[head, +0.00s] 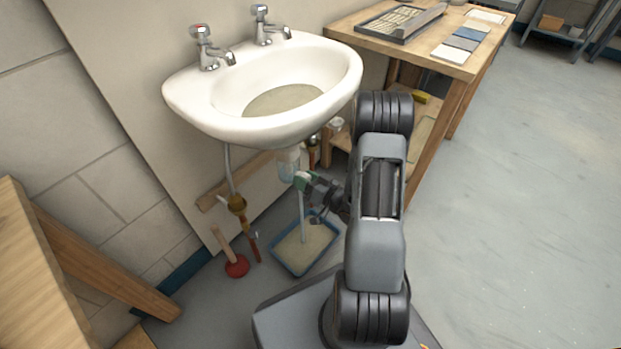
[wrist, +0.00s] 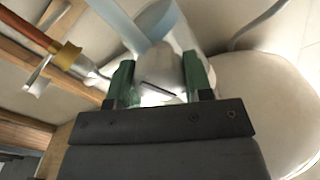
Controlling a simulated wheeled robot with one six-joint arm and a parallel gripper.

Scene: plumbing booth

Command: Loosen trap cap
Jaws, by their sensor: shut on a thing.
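The trap (head: 287,163) hangs under the white sink (head: 246,128), a pale, partly translucent body. My gripper (head: 303,182) is at its lower end. In the wrist view the two green fingertips of my gripper (wrist: 157,82) stand on either side of the pale trap cap (wrist: 160,92) and are shut on it. The cap is partly hidden by the fingers and the gripper body. A pale, narrow stream (head: 302,220) runs down from the trap to a blue tray (head: 278,262) on the floor. Cloudy water (head: 283,100) stands in the sink bowl.
A red plunger (head: 237,266) stands left of the tray. A wooden bench (head: 455,60) is at the right. The floor farther right is clear.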

